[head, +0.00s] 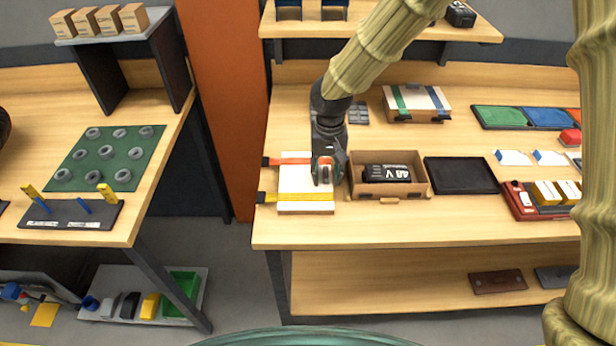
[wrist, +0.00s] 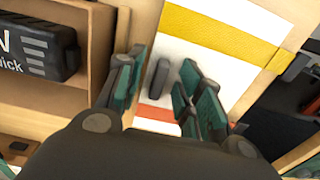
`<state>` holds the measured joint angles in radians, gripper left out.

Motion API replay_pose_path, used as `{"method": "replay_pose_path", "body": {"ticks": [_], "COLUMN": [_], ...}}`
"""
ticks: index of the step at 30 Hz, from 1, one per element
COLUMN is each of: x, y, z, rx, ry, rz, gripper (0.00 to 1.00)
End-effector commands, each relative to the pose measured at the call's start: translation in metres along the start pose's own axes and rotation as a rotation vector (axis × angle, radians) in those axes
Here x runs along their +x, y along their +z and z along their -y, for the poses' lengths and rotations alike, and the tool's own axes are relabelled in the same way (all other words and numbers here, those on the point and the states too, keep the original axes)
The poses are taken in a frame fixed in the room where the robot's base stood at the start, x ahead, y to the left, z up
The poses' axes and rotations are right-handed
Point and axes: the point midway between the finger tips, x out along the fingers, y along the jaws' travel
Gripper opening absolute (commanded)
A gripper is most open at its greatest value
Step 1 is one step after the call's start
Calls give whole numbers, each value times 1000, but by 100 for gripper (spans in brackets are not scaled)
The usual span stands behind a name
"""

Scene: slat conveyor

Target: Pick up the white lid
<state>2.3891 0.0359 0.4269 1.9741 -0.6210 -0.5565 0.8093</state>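A white lid (head: 291,180) lies flat on the workbench, crossed by a red strap (head: 290,161) and a yellow strap (head: 305,197). My gripper (head: 325,172) is over its right part, pointing down. In the wrist view, the white lid (wrist: 205,58) has a small grey upright handle (wrist: 158,78). My gripper (wrist: 162,80) is open there, with its teal-padded fingers on either side of the handle and visible gaps to it. The handle is hidden by my gripper in the head view.
An open wooden box (head: 420,189) holding a black battery (head: 385,174) stands close to the right of the lid. A black tray (head: 461,176) lies farther right. Behind is a closed box (head: 416,99) with a white top and green and blue straps. Bare bench lies in front.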

Motion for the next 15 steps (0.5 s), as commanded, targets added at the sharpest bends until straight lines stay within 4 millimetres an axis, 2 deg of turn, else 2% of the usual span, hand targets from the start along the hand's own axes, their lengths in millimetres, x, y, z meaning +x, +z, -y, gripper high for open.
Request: {"method": "replay_pose_path", "body": {"ticks": [7,12,13,15], "x": [1,1,1,1], "y": [0,0,0,0], "z": [0,0,0,0], "rx": [0,0,0,0], "ry": [0,0,0,0], "rz": [0,0,0,0], "gripper": [35,4,0,0]}}
